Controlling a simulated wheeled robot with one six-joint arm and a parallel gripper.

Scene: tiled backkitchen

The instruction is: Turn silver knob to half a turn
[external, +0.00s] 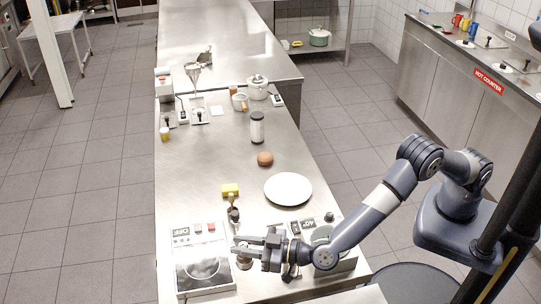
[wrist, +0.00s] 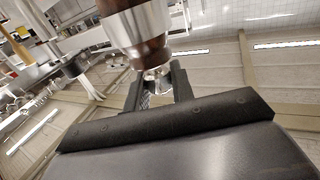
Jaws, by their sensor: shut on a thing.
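My gripper (external: 238,246) reaches in from the right, low over the near end of the steel counter, with its fingers pointing left. The silver knob (external: 244,263) shows only in part, just below and at the fingers, beside the white-framed appliance. In the wrist view my gripper's fingers (wrist: 158,84) are closed around a small shiny silver part (wrist: 153,74). A larger silver and dark brown round piece (wrist: 143,32) stands just beyond the fingertips. The knob's turn angle cannot be read.
The counter's middle left is clear.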

